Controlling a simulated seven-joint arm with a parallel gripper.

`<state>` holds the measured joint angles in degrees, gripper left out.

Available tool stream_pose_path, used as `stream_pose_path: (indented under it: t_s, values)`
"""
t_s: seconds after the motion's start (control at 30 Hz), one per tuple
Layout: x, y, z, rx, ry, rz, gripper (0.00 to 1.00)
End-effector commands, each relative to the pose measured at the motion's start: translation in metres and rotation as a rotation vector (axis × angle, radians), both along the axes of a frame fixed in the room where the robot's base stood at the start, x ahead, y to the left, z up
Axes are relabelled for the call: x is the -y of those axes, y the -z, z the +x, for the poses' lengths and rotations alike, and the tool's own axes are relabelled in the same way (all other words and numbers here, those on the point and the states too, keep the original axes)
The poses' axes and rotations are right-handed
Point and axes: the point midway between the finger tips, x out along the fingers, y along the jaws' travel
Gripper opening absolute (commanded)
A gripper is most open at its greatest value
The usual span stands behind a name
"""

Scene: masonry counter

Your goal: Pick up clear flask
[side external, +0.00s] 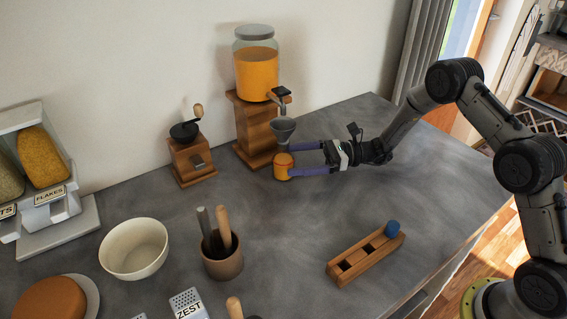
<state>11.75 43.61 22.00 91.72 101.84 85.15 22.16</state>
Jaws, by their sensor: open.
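A small rounded vessel with orange contents (283,167) stands on the counter below a grey funnel (284,130), in front of a wooden stand. It looks like the clear flask, but at this size I cannot make out its glass. My gripper (292,160) reaches in from the right, with its purple fingers open. The fingertips are at the vessel, one on its far side and one on its near side. I cannot tell whether they touch it.
A large jar of orange liquid (256,75) stands on the wooden stand (256,140). A grinder (193,160) is to its left. A wooden rack (350,266) with a blue ball, a utensil pot (222,262) and a cream bowl (134,250) are nearer.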

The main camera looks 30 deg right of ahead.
Motion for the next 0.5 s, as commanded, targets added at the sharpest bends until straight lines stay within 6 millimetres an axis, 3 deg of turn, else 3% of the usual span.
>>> stream_pose_path:
  t_s: [0.27,0.5]
  values:
    - [-0.020,0.000,0.008,0.000,-0.002,-0.001,1.00]
    - [-0.051,0.000,0.021,0.000,-0.002,-0.001,1.00]
